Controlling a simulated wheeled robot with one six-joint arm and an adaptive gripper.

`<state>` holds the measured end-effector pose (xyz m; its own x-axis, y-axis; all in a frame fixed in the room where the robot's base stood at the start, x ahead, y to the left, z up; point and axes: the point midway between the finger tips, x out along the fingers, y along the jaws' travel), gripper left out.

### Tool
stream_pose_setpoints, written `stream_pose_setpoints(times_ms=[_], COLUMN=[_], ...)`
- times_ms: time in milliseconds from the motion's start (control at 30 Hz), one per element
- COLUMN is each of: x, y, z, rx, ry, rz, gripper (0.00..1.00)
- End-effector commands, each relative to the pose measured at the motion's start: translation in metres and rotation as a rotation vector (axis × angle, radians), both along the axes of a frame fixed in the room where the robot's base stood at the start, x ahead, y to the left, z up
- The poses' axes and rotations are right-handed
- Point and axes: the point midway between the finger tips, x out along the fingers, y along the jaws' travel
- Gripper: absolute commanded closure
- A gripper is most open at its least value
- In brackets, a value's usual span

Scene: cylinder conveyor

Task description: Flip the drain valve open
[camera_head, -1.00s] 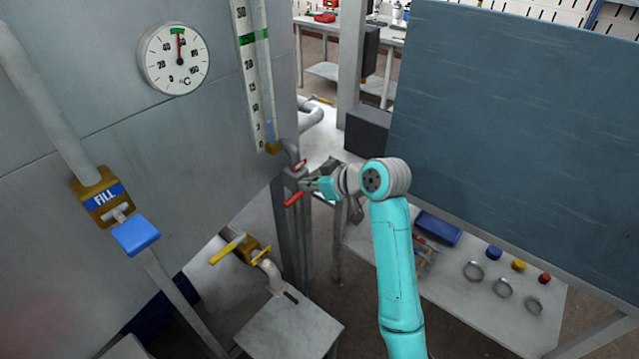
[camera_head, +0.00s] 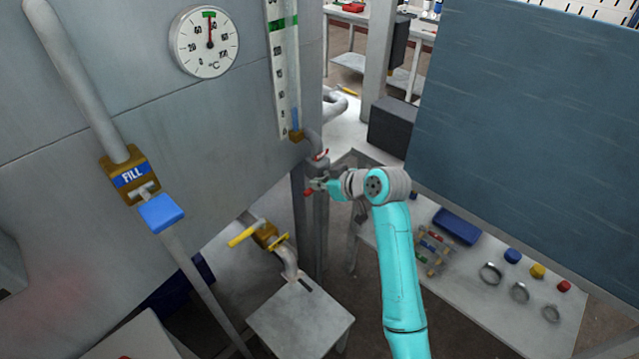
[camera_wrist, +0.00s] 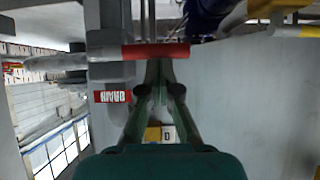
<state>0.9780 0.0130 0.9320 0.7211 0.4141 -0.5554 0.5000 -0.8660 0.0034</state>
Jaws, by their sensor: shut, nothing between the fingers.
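The drain valve has a red lever (camera_head: 308,191) on a grey pipe body beside the tank's corner. In the wrist view the lever (camera_wrist: 155,51) lies as a horizontal bar across the fingertips, next to a red label (camera_wrist: 112,96) that appears upside down. My gripper (camera_head: 317,185) is shut and empty at the lever, and it hides part of the lever in the head view. In the wrist view my gripper's fingertips (camera_wrist: 159,66) reach up to the bar. I cannot tell whether they touch it.
The tank (camera_head: 90,70) fills the left, with a FILL valve (camera_head: 131,176) and blue handle. A yellow-handled valve (camera_head: 264,235) sits below, above a small grey stand (camera_head: 300,318). A blue-grey panel (camera_head: 520,120) and a low table (camera_head: 470,300) with small parts are right.

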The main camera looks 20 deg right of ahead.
Motion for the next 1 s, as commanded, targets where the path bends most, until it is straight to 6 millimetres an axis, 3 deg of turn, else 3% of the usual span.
stream_pose_setpoints(times_ms=[667,1000], x=[-0.002,-0.005], y=[0.004,0.008], z=[-0.01,-0.027], rx=[-0.107,-0.296], ry=[-0.061,-0.169], rz=[0.001,0.003], gripper=[1.0,1.0])
